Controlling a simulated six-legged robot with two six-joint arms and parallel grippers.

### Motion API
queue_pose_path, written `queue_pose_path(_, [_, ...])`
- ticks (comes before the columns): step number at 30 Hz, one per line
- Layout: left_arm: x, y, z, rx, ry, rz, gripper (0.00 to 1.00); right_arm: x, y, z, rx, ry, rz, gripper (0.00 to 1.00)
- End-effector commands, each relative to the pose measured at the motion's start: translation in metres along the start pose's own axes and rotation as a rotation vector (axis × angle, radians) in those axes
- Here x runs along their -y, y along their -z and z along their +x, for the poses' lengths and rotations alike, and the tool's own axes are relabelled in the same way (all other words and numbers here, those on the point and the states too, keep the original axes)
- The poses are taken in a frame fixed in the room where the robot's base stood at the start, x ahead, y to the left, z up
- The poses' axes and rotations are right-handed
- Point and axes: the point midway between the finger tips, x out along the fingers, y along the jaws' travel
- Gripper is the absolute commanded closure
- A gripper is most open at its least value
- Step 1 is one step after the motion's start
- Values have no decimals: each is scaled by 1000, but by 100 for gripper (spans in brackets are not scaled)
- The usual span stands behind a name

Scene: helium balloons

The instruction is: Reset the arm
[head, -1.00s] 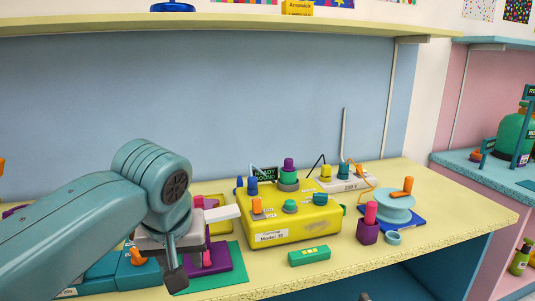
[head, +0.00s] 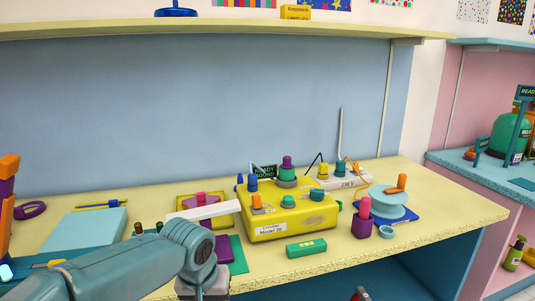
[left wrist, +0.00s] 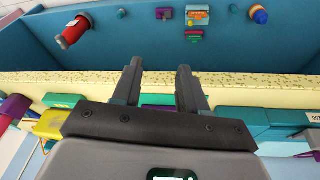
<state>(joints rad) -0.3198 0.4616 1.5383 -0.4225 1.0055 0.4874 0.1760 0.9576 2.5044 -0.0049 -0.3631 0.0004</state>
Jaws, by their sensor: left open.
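My left arm comes in from the lower left in the head view. Its wrist is in front of the bench's near edge, and the gripper (head: 203,291) hangs at the bottom edge, mostly cut off. In the left wrist view the two dark fingers of my left gripper (left wrist: 158,80) stand apart with nothing between them. They point across the speckled bench edge (left wrist: 230,83). My right arm and gripper are not in view.
The yellow machine (head: 290,219) stands on the bench right of my wrist, with a green block (head: 306,248) before it. A purple cup (head: 362,227) and a light-blue spool (head: 390,206) stand farther right. A red cylinder (left wrist: 75,30) lies below the bench edge.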

Motion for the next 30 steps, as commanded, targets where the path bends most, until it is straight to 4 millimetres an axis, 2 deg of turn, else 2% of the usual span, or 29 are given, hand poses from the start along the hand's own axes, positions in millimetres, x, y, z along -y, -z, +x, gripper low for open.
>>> queue_pose_path(1, [0, -9, 23, 30, -18, 10, 57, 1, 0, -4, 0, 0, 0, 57])
queue_pose_path(5, [-2, -45, 90, 100, -95, 30, 57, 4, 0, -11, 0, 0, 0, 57])
queue_pose_path(6, [-2, -63, 115, 124, -127, 27, 57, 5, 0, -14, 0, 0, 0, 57])
queue_pose_path(8, [0, -98, 151, 163, -176, 11, 57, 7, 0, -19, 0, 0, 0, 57])
queue_pose_path(9, [2, -124, 172, 184, -208, -8, 57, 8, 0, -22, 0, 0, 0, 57])
queue_pose_path(11, [5, -165, 198, 210, -246, -47, 57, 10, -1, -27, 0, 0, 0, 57])
queue_pose_path(12, [7, -193, 210, 224, -263, -74, 57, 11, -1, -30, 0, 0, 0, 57])
queue_pose_path(15, [14, -253, 225, 245, -280, -141, 57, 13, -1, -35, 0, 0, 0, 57])
queue_pose_path(18, [20, -294, 228, 255, -274, -187, 57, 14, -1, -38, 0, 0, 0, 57])
queue_pose_path(19, [21, -302, 227, 256, -271, -194, 57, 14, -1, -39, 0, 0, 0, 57])
queue_pose_path(21, [23, -314, 227, 257, -265, -208, 57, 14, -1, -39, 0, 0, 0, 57])
queue_pose_path(23, [24, -318, 227, 255, -262, -212, 57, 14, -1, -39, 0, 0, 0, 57])
queue_pose_path(30, [24, -319, 227, 252, -261, -211, 57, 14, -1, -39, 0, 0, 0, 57])
